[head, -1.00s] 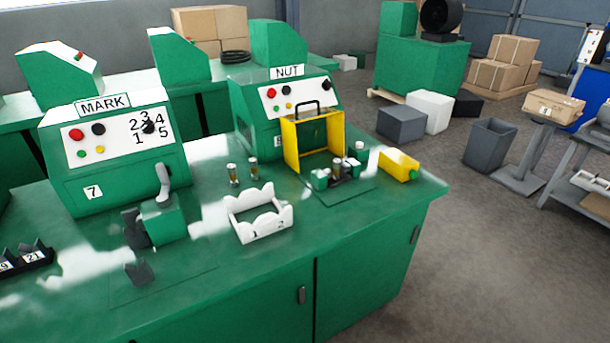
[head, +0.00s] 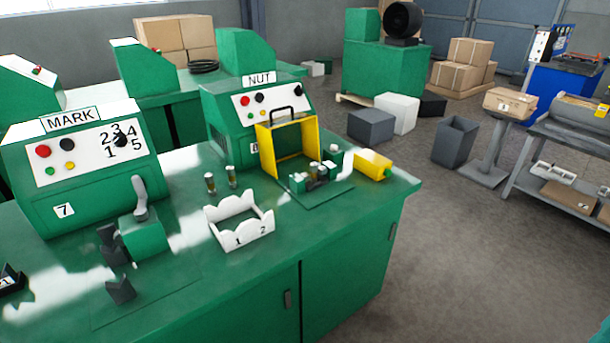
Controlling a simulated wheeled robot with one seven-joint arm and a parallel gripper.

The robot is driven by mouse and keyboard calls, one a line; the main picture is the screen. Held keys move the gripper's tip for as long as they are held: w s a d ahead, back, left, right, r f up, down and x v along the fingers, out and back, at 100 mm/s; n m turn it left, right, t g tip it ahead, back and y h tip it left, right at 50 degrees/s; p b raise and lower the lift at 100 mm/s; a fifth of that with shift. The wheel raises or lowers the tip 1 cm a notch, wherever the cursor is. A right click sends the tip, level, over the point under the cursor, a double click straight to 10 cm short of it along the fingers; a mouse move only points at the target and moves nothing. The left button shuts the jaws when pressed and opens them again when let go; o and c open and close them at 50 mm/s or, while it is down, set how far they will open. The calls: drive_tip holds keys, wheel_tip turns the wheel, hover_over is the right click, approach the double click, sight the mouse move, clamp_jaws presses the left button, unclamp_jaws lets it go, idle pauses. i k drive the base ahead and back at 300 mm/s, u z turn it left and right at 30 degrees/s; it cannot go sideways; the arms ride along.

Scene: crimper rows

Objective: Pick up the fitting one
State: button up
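Two small upright fittings, brass-coloured with pale tops, stand on the green bench (head: 245,290) in the head view: a left fitting (head: 210,183) and a right fitting (head: 231,176). They stand apart, just behind a white scalloped tray (head: 240,240) marked 1 and 2, which looks empty. Another brass-coloured piece seems to sit in the fixture (head: 297,184) in front of the NUT machine (head: 230,118), by a raised yellow guard frame (head: 268,150). Details there are too small to tell.
The MARK machine (head: 90,190), labelled 7, stands at left with a green and grey clamp (head: 145,238) before it. A yellow block (head: 373,165) lies near the bench's right end. The floor (head: 440,260) right of the bench is clear up to a grey bin (head: 455,142) and grey table (head: 560,135).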

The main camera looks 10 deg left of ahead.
sight(314, 166)
drive_tip(key=i, duration=0.95)
drive_tip(key=z, duration=0.05)
